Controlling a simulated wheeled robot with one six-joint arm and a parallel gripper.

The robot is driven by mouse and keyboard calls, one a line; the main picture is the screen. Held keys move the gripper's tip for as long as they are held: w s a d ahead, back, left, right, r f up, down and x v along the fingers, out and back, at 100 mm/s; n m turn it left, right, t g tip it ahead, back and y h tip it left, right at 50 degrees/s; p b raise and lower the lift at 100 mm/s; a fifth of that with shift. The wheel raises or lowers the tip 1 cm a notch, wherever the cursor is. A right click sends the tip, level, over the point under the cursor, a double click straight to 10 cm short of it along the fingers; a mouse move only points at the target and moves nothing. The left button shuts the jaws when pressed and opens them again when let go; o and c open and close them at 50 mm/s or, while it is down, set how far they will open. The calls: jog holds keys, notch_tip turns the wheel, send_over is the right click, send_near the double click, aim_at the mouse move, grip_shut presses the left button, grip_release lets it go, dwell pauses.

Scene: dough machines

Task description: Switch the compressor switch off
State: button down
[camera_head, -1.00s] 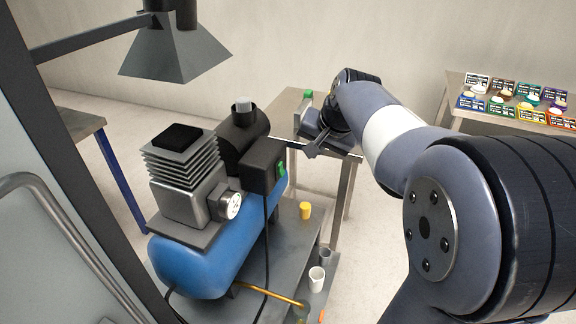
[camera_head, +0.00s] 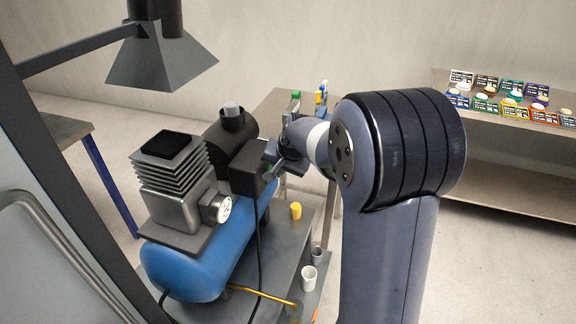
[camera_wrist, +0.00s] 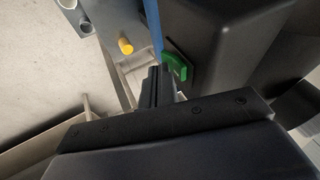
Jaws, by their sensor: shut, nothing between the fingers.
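The blue-tanked compressor (camera_head: 200,258) stands on a grey low table in the head view. Its black switch box (camera_head: 246,172) is on the right side, and my gripper covers the switch there. In the wrist view the green switch (camera_wrist: 176,66) shows on the face of the black box (camera_wrist: 215,35). My gripper (camera_head: 270,162) is at the right side of the box in the head view. In the wrist view its shut, empty fingers (camera_wrist: 157,72) are just left of the green switch, very close to it. I cannot tell whether they touch it.
A side table (camera_head: 268,108) with small bottles is behind my gripper. A display shelf (camera_head: 440,88) is at the far right.

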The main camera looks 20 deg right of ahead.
jog(key=shift+a+f, duration=0.1)
jog(key=shift+a, duration=0.05)
jog(key=shift+w+a+r+b, duration=0.15)
jog(key=shift+r+b, duration=0.25)
jog(key=shift+r, duration=0.35)
dwell(0.5)
